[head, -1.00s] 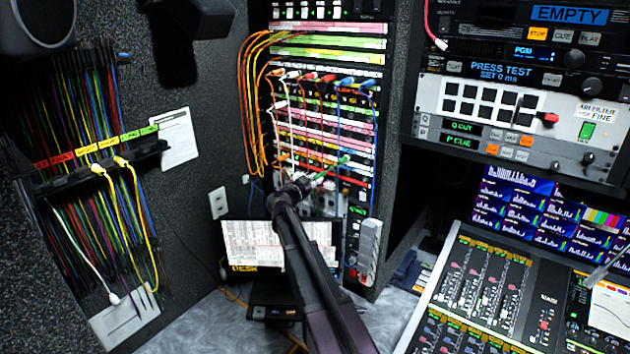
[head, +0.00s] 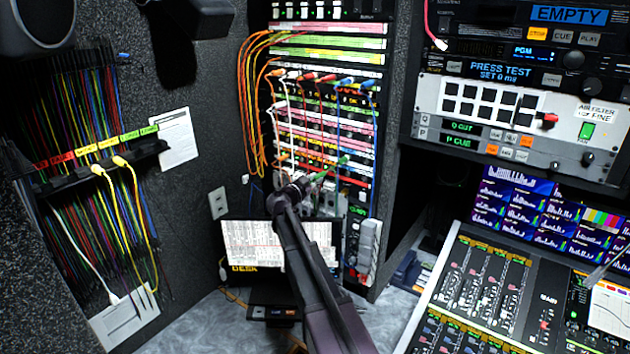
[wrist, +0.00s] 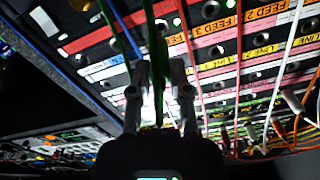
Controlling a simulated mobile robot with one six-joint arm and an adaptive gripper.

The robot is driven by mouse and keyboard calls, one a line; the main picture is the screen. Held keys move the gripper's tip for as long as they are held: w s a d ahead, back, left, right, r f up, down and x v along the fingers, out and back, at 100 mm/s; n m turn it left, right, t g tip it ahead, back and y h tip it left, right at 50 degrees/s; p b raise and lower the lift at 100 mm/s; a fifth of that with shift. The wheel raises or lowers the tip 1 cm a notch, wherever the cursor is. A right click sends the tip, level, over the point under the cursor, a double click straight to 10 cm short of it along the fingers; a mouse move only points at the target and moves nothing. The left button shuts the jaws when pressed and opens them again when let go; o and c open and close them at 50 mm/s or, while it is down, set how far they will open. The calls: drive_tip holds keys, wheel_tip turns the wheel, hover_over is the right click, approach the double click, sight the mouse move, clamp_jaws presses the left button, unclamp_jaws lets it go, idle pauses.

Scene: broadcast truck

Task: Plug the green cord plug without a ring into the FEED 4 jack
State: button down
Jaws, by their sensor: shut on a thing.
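My gripper (head: 304,181) is in front of the lower part of the patch bay (head: 381,110). In the wrist view my gripper (wrist: 157,78) has its two fingers on either side of a green cord plug (wrist: 158,55), held between them. The plug's tip and whether it has a ring cannot be made out. Orange labels FEED 3 (wrist: 213,12) and FEED 2 (wrist: 257,6) show to the right of the fingers. An orange label (wrist: 177,39) nearer the fingers is partly hidden and unreadable. The FEED 4 jack cannot be told apart.
Red, white and orange cords hang close to the right of my gripper in the wrist view; a blue cord (wrist: 62,68) runs at left. Orange cords (head: 249,110) loop down the bay's left side. A lit desk sheet (head: 250,243) stands below. The mixing console (head: 480,290) is at right.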

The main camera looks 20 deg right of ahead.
sight(325, 173)
drive_tip(key=shift+x, duration=2.1)
idle(0.6)
drive_tip(key=shift+c, duration=2.4)
unclamp_jaws()
drive_tip(key=shift+a, duration=0.1)
drive_tip(key=v, duration=1.2)
